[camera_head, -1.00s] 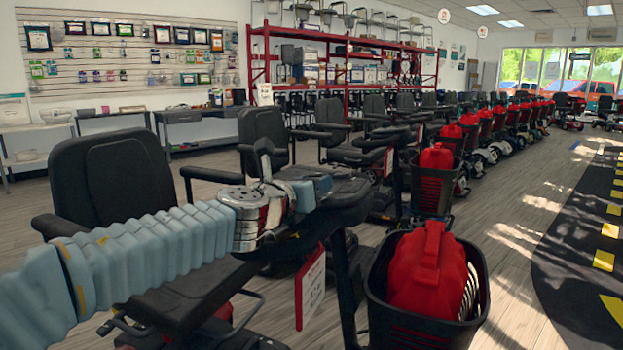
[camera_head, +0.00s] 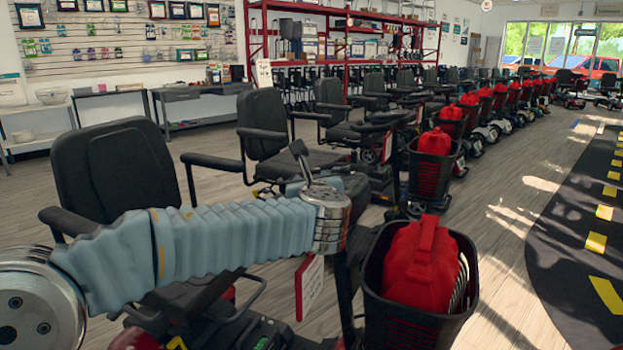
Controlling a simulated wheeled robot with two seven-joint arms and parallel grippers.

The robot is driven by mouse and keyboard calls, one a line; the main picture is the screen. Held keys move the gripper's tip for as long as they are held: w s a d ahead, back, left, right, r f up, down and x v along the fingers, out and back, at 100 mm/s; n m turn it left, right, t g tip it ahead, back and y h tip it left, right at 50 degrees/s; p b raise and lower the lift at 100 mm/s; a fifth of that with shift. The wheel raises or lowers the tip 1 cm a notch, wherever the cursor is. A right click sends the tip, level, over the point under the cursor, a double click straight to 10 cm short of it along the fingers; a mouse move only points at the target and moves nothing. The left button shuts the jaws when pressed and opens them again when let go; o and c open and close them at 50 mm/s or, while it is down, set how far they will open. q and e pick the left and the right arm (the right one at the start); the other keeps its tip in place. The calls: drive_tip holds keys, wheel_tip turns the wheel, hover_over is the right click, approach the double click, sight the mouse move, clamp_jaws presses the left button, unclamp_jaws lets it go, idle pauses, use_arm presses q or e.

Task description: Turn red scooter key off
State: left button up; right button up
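The nearest red scooter (camera_head: 245,330) stands at the lower middle, with a black seat (camera_head: 115,170) and a front basket (camera_head: 415,318). My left arm comes in from the left across its handlebar area and covers most of the tiller. My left gripper (camera_head: 300,160) is at the arm's end, over the scooter's console; the wrist hides part of it and I cannot tell whether its fingers are open. The key is hidden or too small to see. My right gripper is not in view.
A red fuel can (camera_head: 422,262) sits in the front basket. A tag (camera_head: 310,285) hangs below the tiller. More scooters stand in a row behind, up to the windows. A shelf rack (camera_head: 340,40) and side tables line the back. The floor at the right is clear, with a black mat (camera_head: 575,240).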

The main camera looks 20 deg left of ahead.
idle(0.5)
use_arm(q)
drive_tip(key=o, duration=1)
drive_tip(key=shift+c, duration=0.2)
drive_tip(key=b+v, duration=0.1)
drive_tip(key=v, duration=1.2)
drive_tip(key=shift+s+d, duration=0.25)
drive_tip(key=shift+s, duration=0.05)
drive_tip(key=shift+r, duration=0.1)
